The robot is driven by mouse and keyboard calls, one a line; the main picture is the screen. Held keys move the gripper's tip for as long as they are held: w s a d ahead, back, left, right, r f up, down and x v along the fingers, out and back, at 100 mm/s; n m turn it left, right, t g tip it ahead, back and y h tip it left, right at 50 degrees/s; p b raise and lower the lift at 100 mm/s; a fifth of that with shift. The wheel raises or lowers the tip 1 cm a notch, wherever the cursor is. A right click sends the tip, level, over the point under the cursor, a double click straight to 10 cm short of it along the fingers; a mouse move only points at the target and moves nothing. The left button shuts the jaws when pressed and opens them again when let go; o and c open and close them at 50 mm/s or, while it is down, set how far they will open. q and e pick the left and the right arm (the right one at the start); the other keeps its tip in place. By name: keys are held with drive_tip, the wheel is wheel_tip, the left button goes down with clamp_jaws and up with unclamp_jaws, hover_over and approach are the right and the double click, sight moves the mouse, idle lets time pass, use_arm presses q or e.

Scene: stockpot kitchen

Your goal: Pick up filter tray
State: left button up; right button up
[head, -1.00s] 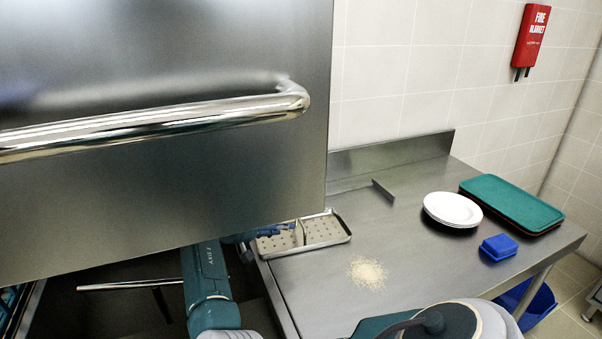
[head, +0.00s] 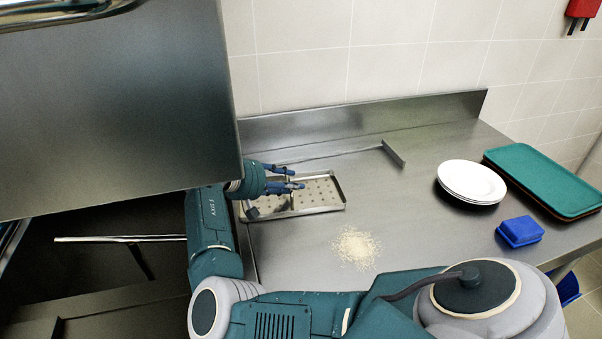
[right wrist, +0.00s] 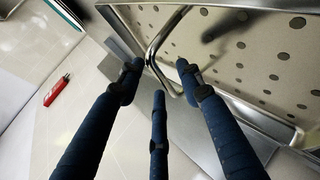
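The filter tray (head: 322,188) is a shallow, perforated metal tray lying on the steel counter (head: 300,245) near its left end. My right gripper (head: 297,181) is over the left half of the tray with its blue fingers pointing right. In the right wrist view, the three fingers of my right gripper (right wrist: 160,75) are spread apart. There the tray's curved metal handle (right wrist: 153,45) shows by the fingertips, in front of the perforated plate (right wrist: 240,60). I cannot tell whether any finger touches the handle. My left gripper is not in view.
A large steel door or hood panel (head: 110,110) hangs at the left, close to my right wrist. Crumbs (head: 356,247) lie in front of the tray. White plates (head: 471,181), a green tray (head: 540,179) and a blue box (head: 520,231) stand to the right.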

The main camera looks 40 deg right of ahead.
drive_tip(key=shift+a+r, duration=0.1)
drive_tip(key=shift+a, duration=0.15)
drive_tip(key=shift+a+r, duration=0.1)
drive_tip(key=shift+a, duration=0.1)
drive_tip(key=shift+w, duration=0.1)
drive_tip(key=c, duration=0.5)
clamp_jaws()
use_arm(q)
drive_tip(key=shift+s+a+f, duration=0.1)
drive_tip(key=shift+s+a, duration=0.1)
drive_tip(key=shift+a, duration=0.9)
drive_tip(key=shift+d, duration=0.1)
